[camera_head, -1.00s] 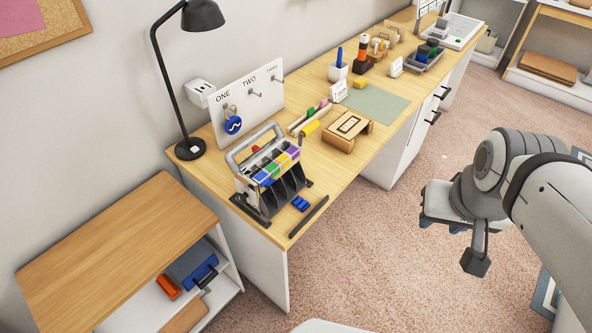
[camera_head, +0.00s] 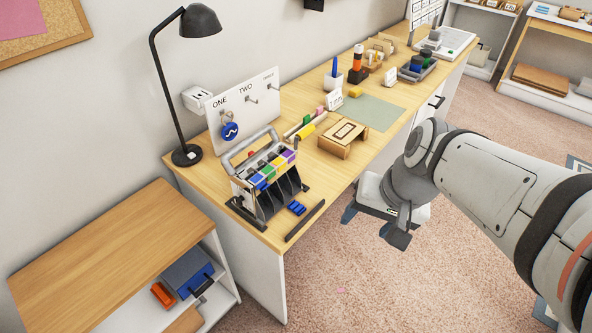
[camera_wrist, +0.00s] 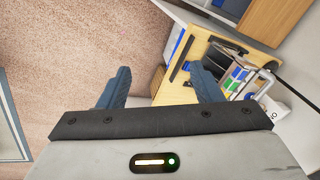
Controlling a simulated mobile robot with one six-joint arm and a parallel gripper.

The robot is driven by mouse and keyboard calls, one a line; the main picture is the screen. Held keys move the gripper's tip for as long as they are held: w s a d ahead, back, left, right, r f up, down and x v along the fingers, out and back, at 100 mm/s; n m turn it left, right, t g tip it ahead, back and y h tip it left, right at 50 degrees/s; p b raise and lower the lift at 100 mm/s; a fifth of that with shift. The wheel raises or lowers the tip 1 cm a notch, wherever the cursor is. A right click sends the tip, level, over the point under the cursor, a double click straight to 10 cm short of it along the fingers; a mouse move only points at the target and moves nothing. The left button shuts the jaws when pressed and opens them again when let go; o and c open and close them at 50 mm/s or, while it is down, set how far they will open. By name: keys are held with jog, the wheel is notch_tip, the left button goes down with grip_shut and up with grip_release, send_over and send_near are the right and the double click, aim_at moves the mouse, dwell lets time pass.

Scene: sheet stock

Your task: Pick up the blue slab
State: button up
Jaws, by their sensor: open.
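A small blue slab-like piece (camera_head: 297,208) lies on the wooden desk, in front of a rack (camera_head: 268,178) with black dividers. The rack's top shows blue, green, yellow and purple pieces; I cannot tell for sure which blue thing is the slab. In the wrist view the piece on the desk looks like a small blue patch (camera_wrist: 187,66). My gripper (camera_head: 368,218) is beside the desk, over the carpet, to the right of the rack and apart from it. The wrist view shows its two blue fingers (camera_wrist: 163,82) spread wide with nothing between them.
A dark bar (camera_head: 305,220) lies at the desk's front edge. A wooden stand (camera_head: 342,139), a green mat (camera_head: 372,111) and a black lamp (camera_head: 187,155) are on the desk. A low shelf (camera_head: 110,240) stands at left.

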jog(key=w+a+f+m+g+y+b, duration=0.1)
jog(key=w+a+f+m+y+b, duration=0.3)
jog(key=f, duration=0.4)
jog(key=m+t+y+b, duration=0.4)
jog(key=m+t+b, duration=0.3)
jog(key=m+b, duration=0.85)
send_near(295, 205)
jog(key=m+p, duration=0.4)
jog(key=shift+a+f, duration=0.25)
jog(key=shift+a, duration=0.2)
jog(key=shift+t, duration=0.3)
jog(key=x, duration=0.7)
jog(key=shift+w, duration=0.15)
jog(key=shift+d, duration=0.1)
jog(key=shift+c, duration=0.2)
jog(key=c, duration=1.1)
